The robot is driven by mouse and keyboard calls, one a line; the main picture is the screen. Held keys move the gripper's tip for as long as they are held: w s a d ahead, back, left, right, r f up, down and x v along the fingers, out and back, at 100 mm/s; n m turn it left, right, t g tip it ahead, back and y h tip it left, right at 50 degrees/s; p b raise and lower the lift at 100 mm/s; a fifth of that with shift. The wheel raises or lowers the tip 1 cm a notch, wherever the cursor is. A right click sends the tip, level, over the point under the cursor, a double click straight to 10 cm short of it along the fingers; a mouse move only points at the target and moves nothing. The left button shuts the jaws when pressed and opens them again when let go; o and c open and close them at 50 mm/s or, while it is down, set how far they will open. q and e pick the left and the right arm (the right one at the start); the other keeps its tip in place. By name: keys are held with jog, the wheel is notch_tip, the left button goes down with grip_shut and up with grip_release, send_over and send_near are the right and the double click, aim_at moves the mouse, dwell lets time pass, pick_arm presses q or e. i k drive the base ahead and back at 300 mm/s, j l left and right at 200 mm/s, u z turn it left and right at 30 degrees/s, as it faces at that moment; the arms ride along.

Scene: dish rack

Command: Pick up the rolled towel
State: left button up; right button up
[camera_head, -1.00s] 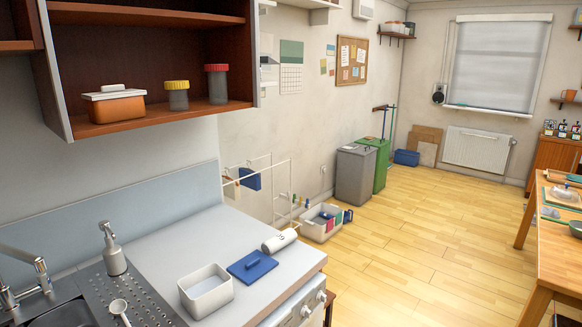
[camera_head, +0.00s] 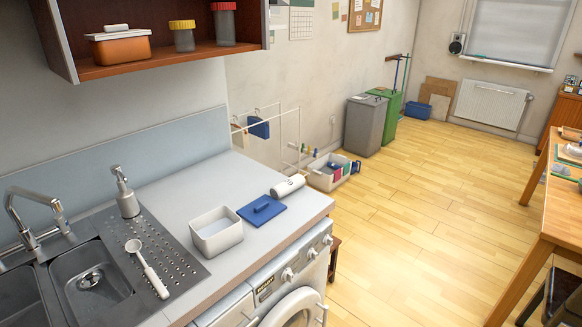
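The rolled towel (camera_head: 287,186) is white with a small dark mark. It lies on its side on the light countertop (camera_head: 178,184), near the counter's right end. Neither of my grippers is in view, and nothing is touching the towel.
A white open container (camera_head: 216,232) stands left of the blue lid. Further left are a soap dispenser (camera_head: 125,194), a ladle (camera_head: 147,267) and the sink (camera_head: 91,285). A washing machine (camera_head: 290,290) is under the counter. A shelf (camera_head: 160,62) hangs above. The wooden floor (camera_head: 400,210) is largely clear.

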aim_at(283, 189)
jog(key=u, duration=0.5)
jog(key=i+l+u, duration=0.15)
jog(key=l+u, duration=0.25)
jog(key=i+l+u, duration=0.1)
jog(key=u, duration=0.35)
jog(key=l+u, duration=0.8)
